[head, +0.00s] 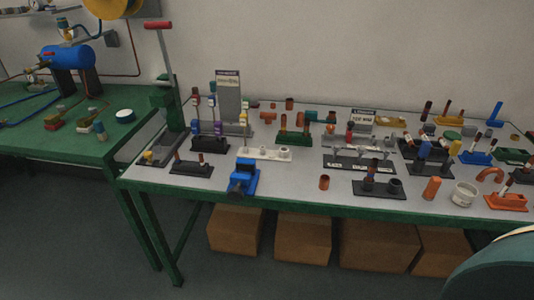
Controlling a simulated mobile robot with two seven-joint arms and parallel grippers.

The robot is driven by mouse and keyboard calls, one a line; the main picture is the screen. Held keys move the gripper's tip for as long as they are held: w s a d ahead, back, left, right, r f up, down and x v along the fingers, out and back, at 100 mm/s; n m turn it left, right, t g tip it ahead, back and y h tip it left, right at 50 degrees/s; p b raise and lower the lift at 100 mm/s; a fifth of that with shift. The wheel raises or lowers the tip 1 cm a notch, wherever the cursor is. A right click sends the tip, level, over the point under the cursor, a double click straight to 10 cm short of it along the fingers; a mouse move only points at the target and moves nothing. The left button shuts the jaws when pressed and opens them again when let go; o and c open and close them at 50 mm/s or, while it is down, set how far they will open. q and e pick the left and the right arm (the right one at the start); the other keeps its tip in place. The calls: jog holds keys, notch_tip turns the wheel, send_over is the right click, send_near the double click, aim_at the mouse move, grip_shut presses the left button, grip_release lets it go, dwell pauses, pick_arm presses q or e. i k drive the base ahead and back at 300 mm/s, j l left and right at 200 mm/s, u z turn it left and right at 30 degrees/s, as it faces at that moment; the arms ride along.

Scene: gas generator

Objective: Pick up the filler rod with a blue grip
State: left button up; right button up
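I cannot single out the filler rod with a blue grip for sure; the parts are small. A dark stand (210,145) at the left of the long table holds thin upright pieces with coloured parts, one of them with a blue part (212,101). A blue upright piece (424,149) stands in a dark holder at the right of the table. Neither of my grippers is in view.
The long green-legged table (280,197) is crowded with fittings and holders. A blue vise (243,178) sits at its front edge. Cardboard boxes (303,237) stand below. A green bench (75,143) with a blue tank (68,56) is at left.

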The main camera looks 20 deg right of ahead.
aim_at(211, 99)
jog(key=i+j, duration=0.9)
